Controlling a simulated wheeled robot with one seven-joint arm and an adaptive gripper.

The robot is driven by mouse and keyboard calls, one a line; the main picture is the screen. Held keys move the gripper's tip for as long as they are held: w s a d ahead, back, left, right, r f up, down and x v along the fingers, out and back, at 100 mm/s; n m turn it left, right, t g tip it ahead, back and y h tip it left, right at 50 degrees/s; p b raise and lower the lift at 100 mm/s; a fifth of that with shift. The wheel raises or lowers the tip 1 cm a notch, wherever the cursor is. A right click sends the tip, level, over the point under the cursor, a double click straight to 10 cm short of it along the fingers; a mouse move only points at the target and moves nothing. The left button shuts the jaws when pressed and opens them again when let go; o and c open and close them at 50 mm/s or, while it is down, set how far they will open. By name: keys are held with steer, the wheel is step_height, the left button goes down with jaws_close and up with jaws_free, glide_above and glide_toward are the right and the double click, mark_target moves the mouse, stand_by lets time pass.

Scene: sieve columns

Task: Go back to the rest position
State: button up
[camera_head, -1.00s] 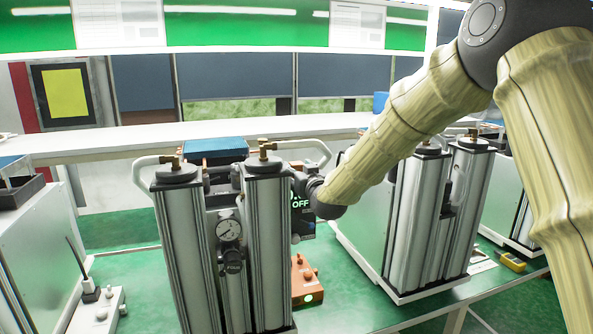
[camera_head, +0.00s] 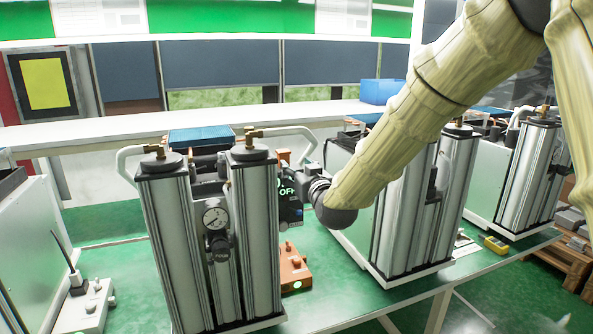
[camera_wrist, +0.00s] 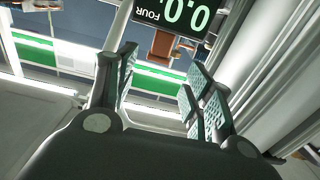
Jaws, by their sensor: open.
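My arm comes from the upper right in the head view, and its wrist (camera_head: 337,214) is just right of the nearest sieve column unit (camera_head: 208,240). In that view the gripper fingers are hidden behind the column unit. In the wrist view my gripper (camera_wrist: 158,85) is open, its two padded fingers apart with nothing between them. A dark display (camera_wrist: 170,14) with green digits shows upside down beyond the fingertips. Silver columns (camera_wrist: 275,70) run close along the right of the gripper in that view.
An orange box (camera_head: 294,268) with a lit button sits on the green table (camera_head: 345,295). A second column unit (camera_head: 420,205) stands right of my wrist. A grey switch box (camera_head: 85,308) is at the lower left. A yellow meter (camera_head: 496,244) lies near the table's right edge.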

steer(key=shift+f, duration=0.1)
steer(key=s+d+f+m+g+h, duration=0.1)
steer(key=s+d+f+g, duration=0.35)
steer(key=f, duration=0.95)
steer(key=s+d+f+m+g+h, duration=0.1)
steer(key=s+d+f, duration=0.1)
steer(key=s+f, duration=0.9)
steer(key=s+d+f+g+h, duration=0.1)
steer(key=s+d+f+g, duration=0.2)
steer(key=f, duration=1.4)
steer(key=s+d+f+g+h, duration=0.1)
steer(key=s+d+f+g, duration=0.2)
steer(key=s, duration=0.9)
steer(key=s+d+f+m+g, duration=0.1)
steer(key=s+d+f+g, duration=0.1)
steer(key=s+f, duration=0.7)
steer(key=s+d+f+m+g+h, duration=0.1)
steer(key=s+d+f+g, duration=0.2)
steer(key=s+f, duration=0.4)
steer(key=s+d, duration=0.1)
steer(key=s, duration=0.8)
steer(key=shift+s+g+h+b, duration=0.2)
steer(key=shift+g+h+b, duration=0.1)
steer(key=shift+g, duration=0.05)
steer(key=shift+d+r, duration=0.1)
